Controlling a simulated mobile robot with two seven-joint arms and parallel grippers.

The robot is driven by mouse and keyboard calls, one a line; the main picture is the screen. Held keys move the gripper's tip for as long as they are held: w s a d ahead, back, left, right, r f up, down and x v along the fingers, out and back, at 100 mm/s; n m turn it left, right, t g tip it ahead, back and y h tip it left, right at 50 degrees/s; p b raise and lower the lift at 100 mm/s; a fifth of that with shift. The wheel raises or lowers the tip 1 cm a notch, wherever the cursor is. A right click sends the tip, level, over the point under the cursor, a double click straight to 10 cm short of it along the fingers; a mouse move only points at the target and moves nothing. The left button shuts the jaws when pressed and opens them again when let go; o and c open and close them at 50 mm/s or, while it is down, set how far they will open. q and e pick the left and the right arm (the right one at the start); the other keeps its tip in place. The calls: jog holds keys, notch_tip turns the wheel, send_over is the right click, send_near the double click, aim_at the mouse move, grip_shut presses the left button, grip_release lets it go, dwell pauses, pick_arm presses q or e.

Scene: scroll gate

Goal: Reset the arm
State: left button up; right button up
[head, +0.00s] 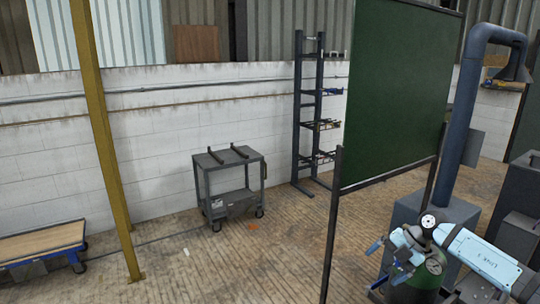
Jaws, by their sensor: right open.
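My right arm, with a light blue link, comes in from the lower right. Its right gripper (383,264) points left and is open, with its blue fingers apart and nothing seen between them. It is in front of a green cylinder (428,279) and right of the post of a dark green screen (395,90). I cannot tell whether the arm touches the cylinder. My left arm and gripper are out of view.
A grey cart (229,181) stands by the white wall, beside a dark rack (299,120). A yellow post (103,140) rises at left near a wood-topped platform (40,243). A blue extraction pipe (461,115) stands at right. The middle floor is mostly clear.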

jog(key=s+a+f+m+t+y, duration=0.2)
jog(key=s+a+y, duration=0.15)
jog(key=a, duration=0.35)
jog(key=s+a+f+m+t+y+p, duration=0.1)
jog(key=s+a+t+y, duration=0.1)
jog(key=s+a+y, duration=0.3)
jog(key=s+a+f+m+t+y, duration=0.1)
jog(key=s+a+f+m+t, duration=0.15)
jog(key=a, duration=0.55)
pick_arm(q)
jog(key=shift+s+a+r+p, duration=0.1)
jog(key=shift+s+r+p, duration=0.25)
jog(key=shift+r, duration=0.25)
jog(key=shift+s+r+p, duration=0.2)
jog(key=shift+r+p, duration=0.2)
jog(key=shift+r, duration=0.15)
pick_arm(e)
jog(key=s+d+f+m+t+h, duration=0.1)
jog(key=s+d+f+m+h, duration=0.1)
jog(key=s+f+m+h, duration=0.5)
jog(key=s+d+f+m+t+h, duration=0.2)
jog(key=s+f+m+h, duration=0.4)
jog(key=s+m, duration=0.6)
jog(key=s+d+h, duration=0.1)
jog(key=s, duration=0.4)
jog(key=shift+s+f, duration=0.3)
jog(key=shift+f, duration=0.1)
jog(key=shift+d+m+t, duration=0.1)
jog(key=shift+m+t, duration=0.15)
